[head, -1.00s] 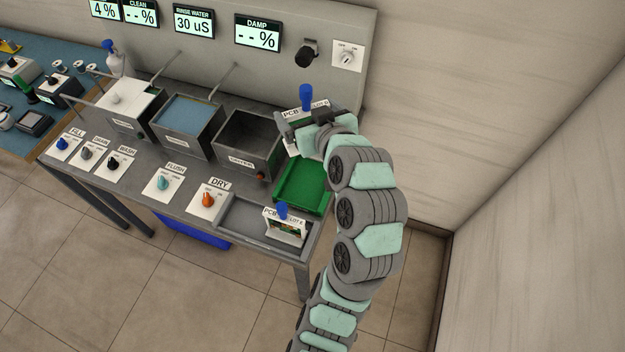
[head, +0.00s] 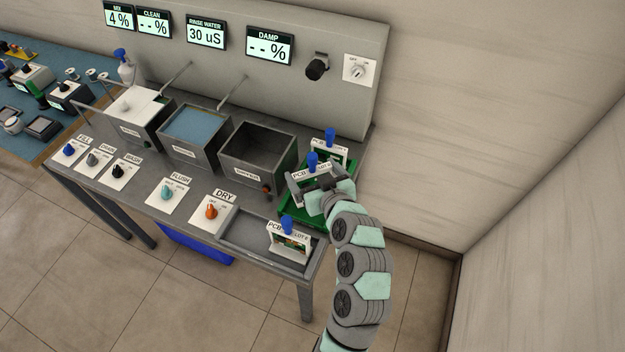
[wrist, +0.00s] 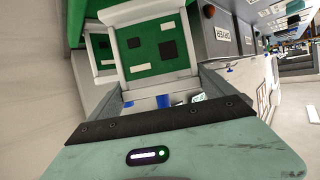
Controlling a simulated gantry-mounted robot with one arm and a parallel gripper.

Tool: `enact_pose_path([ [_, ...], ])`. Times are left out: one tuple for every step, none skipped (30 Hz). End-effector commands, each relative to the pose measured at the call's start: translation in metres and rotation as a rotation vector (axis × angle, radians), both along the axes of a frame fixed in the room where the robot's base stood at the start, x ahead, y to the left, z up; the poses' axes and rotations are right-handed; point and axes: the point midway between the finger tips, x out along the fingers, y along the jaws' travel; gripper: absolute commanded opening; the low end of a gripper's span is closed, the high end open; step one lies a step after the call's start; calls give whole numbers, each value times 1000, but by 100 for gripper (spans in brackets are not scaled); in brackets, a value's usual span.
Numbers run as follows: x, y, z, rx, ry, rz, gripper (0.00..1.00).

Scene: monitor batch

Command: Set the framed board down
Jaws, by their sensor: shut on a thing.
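My gripper (head: 316,184) is shut on a white-framed green board (head: 312,172) with a blue knob and a PCB label. It holds the board upright over the front part of the green tray (head: 290,207). I cannot tell whether the frame's bottom touches the tray. The wrist view shows the held board (wrist: 151,47) between the fingers, its green face with dark chips in sight. A second framed board (head: 329,150) stands behind it at the back of the green tray; part of it shows in the wrist view (wrist: 98,47).
A third framed board (head: 290,238) stands in the grey tray (head: 245,236) at the front. An open, dark-inside tank (head: 258,150) stands left of the green tray. The control panel (head: 345,30) rises behind. The bench's right edge is close to my arm.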

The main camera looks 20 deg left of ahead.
Motion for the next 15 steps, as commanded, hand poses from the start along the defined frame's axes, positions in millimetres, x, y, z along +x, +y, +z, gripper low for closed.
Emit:
enact_pose_path([
  [-1,0,-11,-2,5,1,21],
  [-1,0,-17,-2,7,1,21],
  [0,0,-24,-1,7,0,21],
  [0,0,-27,-1,6,0,21],
  [0,0,-30,-1,3,-1,21],
  [0,0,-31,1,2,-1,21],
  [0,0,-31,0,0,-1,21],
  [0,0,-31,0,0,-1,21],
  [0,0,-30,0,-1,-1,21],
  [0,0,-30,0,-1,-1,21],
  [0,0,-30,0,-1,-1,21],
  [0,0,-30,0,0,-1,21],
  [0,0,-30,0,-1,-1,21],
  [0,0,-31,0,0,-1,21],
  [0,0,-33,0,0,-1,21],
])
